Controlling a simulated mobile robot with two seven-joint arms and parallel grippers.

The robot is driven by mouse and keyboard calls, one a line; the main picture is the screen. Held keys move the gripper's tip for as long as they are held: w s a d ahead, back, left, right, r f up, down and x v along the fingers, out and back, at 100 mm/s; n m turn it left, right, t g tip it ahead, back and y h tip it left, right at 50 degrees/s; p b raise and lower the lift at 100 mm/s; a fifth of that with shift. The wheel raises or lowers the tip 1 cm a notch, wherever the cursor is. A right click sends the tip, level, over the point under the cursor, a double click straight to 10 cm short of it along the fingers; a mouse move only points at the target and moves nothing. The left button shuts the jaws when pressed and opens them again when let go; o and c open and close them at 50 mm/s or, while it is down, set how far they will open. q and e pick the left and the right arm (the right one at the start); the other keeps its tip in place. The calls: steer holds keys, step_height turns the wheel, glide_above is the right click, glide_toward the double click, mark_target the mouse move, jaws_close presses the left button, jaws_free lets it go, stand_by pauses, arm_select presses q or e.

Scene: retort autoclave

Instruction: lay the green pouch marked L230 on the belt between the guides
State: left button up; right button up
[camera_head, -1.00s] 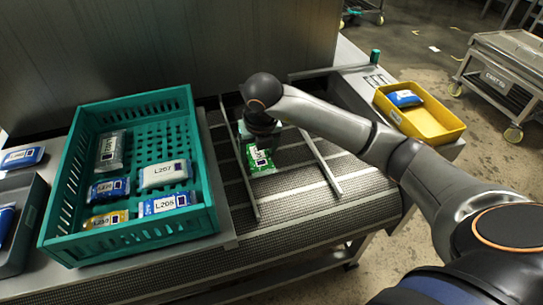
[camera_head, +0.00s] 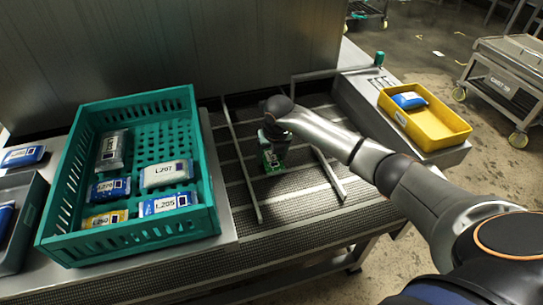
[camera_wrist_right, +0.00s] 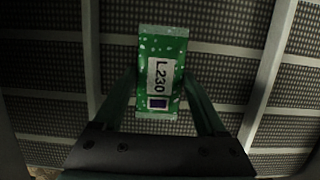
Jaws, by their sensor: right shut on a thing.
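The green pouch marked L230 (camera_head: 272,161) is at my right gripper (camera_head: 270,150) over the belt (camera_head: 300,205) in the head view. In the wrist view the pouch (camera_wrist_right: 161,72) hangs between the two green fingers (camera_wrist_right: 165,100), which are shut on it, and its label shows. The left guide (camera_head: 241,165) and right guide (camera_head: 328,172) are thin metal rails, and the pouch is between them. I cannot tell whether the pouch touches the belt. My left gripper is not in view.
A teal crate (camera_head: 212,190) with several pouches stands left of the guides. A yellow bin (camera_head: 440,133) with a blue pouch (camera_head: 408,100) stands at the right. A grey bin (camera_head: 30,222) is at the far left. The belt's front part is clear.

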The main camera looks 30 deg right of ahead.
mark_target(275, 166)
steer(key=shift+f, duration=0.2)
steer(key=o, duration=1.4)
steer(key=shift+r, duration=0.1)
steer(key=shift+c, duration=0.2)
steer(key=p+v, duration=0.1)
steer(key=v, duration=1.1)
steer(key=shift+r, duration=0.15)
